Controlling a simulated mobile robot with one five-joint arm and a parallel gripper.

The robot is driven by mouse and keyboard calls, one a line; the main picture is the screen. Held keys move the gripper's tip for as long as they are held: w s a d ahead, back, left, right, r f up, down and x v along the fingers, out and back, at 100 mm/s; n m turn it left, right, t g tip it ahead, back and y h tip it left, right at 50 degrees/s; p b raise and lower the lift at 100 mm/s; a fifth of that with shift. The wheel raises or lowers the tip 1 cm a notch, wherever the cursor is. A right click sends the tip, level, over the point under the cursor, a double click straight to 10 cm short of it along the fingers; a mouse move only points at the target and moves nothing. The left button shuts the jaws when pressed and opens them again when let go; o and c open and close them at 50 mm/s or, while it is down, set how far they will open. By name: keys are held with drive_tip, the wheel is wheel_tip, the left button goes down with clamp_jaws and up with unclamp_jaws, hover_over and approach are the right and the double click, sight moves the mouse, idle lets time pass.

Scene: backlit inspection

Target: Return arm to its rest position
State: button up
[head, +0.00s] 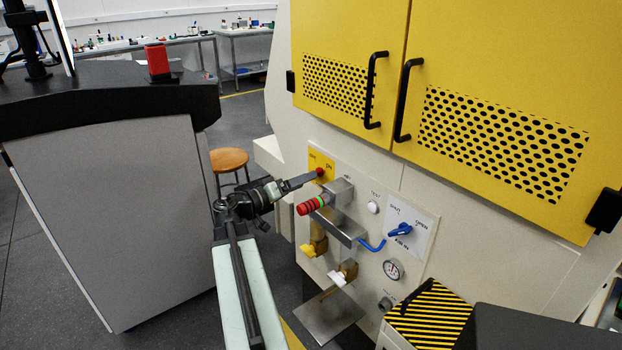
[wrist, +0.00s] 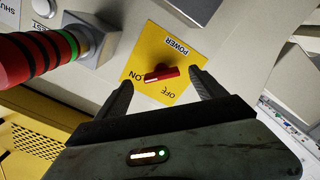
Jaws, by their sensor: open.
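My arm reaches from the lower middle of the head view toward the machine's panel. My gripper (head: 314,176) is at the yellow power plate in the panel's upper left. In the wrist view my gripper (wrist: 160,88) is open, with its two dark fingers apart and nothing held between them. The red power switch (wrist: 161,73) shows beyond and between the fingertips, on a yellow plate (wrist: 148,52) marked POWER, ON and OFF. The red switch also shows at the gripper's tip in the head view (head: 320,171). Whether a finger touches the switch I cannot tell.
A red-black handle with a green ring (head: 313,204) juts out close beside my gripper. Yellow doors (head: 500,110) stand above. A grey cabinet (head: 120,220) stands left; a stool (head: 229,160) behind.

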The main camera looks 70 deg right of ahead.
drive_tip(key=v, duration=0.3)
drive_tip(key=shift+w+a, duration=0.15)
drive_tip(key=shift+a, duration=0.1)
drive_tip(key=w+a+n+t+h, duration=0.3)
drive_tip(key=w+a, duration=0.4)
drive_tip(key=w, duration=0.6)
drive_tip(key=w+a+f+n+t+y, duration=0.1)
drive_tip(key=w+a+f+t+y, duration=0.15)
drive_tip(key=w+a+f, duration=0.45)
drive_tip(key=w+a+f+n+t+y, duration=0.25)
drive_tip(key=w+a, duration=0.35)
drive_tip(key=a, duration=0.3)
drive_tip(key=w+a+f+n+t+y, duration=0.2)
drive_tip(key=a+f+y, duration=0.15)
drive_tip(key=a, duration=0.55)
drive_tip(key=w+a+f+n+t+y, duration=0.1)
drive_tip(key=w+a+f+y, duration=0.1)
drive_tip(key=a+f, duration=0.5)
drive_tip(key=s+a+f+n+g+y, duration=0.1)
drive_tip(key=a+f+n+y, duration=0.2)
drive_tip(key=a, duration=0.7)
drive_tip(key=s+a+f+n+y, duration=0.1)
drive_tip(key=a+n+y, duration=0.3)
drive_tip(key=a, duration=0.7)
wheel_tip(320, 180, up, 23)
drive_tip(key=p, duration=2.3)
drive_tip(key=shift+d+m, duration=0.25)
drive_tip(key=shift+m, duration=0.1)
